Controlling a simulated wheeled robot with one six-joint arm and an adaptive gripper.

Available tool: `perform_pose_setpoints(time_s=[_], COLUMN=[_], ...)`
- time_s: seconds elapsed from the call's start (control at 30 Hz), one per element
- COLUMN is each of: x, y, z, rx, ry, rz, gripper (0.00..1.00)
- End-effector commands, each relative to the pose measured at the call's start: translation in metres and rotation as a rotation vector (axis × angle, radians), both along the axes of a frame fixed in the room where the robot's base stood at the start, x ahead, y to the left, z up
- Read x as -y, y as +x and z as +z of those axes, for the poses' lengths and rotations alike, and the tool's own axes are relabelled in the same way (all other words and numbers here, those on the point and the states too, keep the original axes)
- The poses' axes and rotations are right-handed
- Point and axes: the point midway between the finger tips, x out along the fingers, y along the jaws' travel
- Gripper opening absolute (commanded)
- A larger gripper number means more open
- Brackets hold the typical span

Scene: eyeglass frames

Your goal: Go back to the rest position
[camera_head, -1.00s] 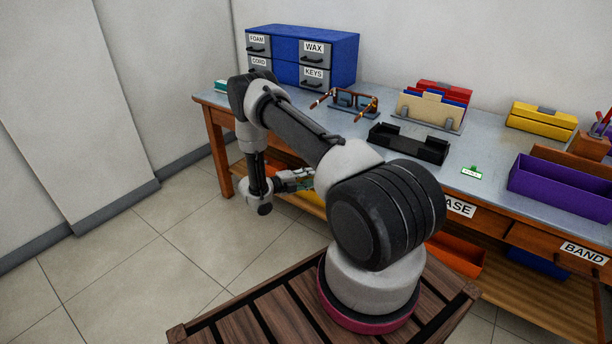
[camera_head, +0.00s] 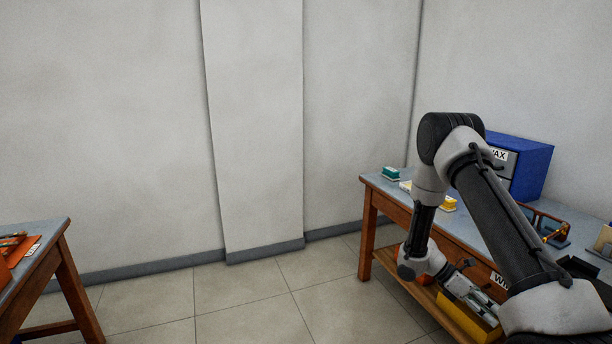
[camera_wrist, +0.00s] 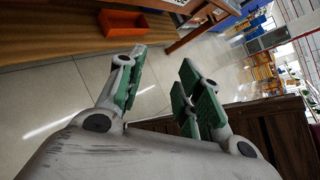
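My gripper (camera_wrist: 162,84) is open and empty in the wrist view, its green-padded fingers apart with floor visible between them. In the head view my gripper (camera_head: 482,303) is low at the right, in front of the workbench's front edge, partly blended with the shelf behind it. My arm is folded, with its elbow high and the wrist hanging down. Brown eyeglass frames (camera_head: 552,235) sit on the workbench, partly hidden behind my arm.
The workbench (camera_head: 377,181) carries a blue drawer cabinet (camera_head: 527,166), partly hidden by my arm. A yellow bin (camera_head: 453,308) is on its lower shelf. Another table (camera_head: 47,233) with orange items stands at the far left. The tiled floor (camera_head: 270,310) between them is clear.

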Motion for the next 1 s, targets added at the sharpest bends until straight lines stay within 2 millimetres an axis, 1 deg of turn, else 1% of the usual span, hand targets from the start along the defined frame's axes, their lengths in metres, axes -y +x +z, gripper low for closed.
perform_pose_setpoints(time_s=[0.03,0.07,0.1,0.17,0.2,0.4,0.6,0.7,0.9,1.0], x=[-0.007,-0.011,-0.018,-0.029,-0.036,-0.072,-0.106,-0.121,-0.144,-0.149], y=[-0.004,-0.009,-0.014,-0.024,-0.030,-0.063,-0.097,-0.115,-0.150,-0.164], z=[0.024,0.037,0.055,0.081,0.098,0.173,0.233,0.258,0.302,0.321], rx=[0.089,0.143,0.216,0.325,0.393,0.694,0.935,1.034,1.214,1.300], ry=[-0.014,-0.026,-0.039,-0.056,-0.065,-0.071,-0.010,0.048,0.216,0.299], rz=[-0.078,-0.132,-0.205,-0.316,-0.388,-0.720,-1.000,-1.111,-1.242,-1.264], gripper=[0.35,0.35,0.35,0.35,0.35,0.35,0.35,0.35,0.35,0.35])
